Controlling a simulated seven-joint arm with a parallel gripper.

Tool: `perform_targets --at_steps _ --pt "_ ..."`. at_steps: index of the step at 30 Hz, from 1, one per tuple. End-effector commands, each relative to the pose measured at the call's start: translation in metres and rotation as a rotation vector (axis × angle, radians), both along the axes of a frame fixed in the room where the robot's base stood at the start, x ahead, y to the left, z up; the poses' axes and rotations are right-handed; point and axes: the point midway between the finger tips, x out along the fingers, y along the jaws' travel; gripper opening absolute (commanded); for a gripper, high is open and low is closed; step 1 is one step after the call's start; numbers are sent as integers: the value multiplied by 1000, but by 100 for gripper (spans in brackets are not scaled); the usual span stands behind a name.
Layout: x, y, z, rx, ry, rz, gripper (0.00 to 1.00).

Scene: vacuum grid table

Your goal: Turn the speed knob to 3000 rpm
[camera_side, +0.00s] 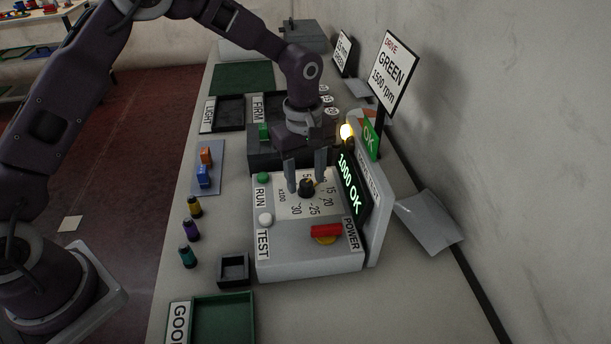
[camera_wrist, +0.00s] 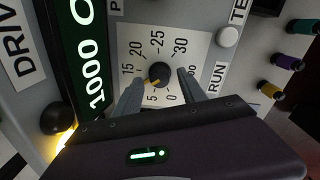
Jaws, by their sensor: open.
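The speed knob (camera_side: 306,186) is a small black round knob on a white dial plate (camera_side: 290,210) on top of the grey drive box. In the wrist view the knob (camera_wrist: 160,73) has a yellow pointer aimed down-left, between the 5 and 15 marks; my finger hides part of the scale there. The 30 mark (camera_wrist: 181,46) is up-right of the knob. My gripper (camera_side: 306,188) is open, with one finger on each side of the knob. In the wrist view its fingertips (camera_wrist: 160,78) show gaps to the knob. The display (camera_side: 349,183) reads 1000 OK.
A sign (camera_side: 388,74) reads DRIVE GREEN 1500 rpm. A red POWER switch (camera_side: 326,231), green RUN button (camera_side: 263,179) and white TEST button (camera_side: 265,219) sit around the dial. The lamp (camera_side: 346,132) glows yellow. Coloured pegs (camera_side: 190,229) stand left of the box.

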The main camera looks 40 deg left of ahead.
Motion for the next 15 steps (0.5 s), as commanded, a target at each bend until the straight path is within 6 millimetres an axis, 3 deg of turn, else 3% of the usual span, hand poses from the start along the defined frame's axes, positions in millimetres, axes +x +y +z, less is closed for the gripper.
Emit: perform_targets --at_steps 8,15 --pt "0 0 -3 0 -1 0 48" --pt "0 0 -3 0 -1 -1 1"
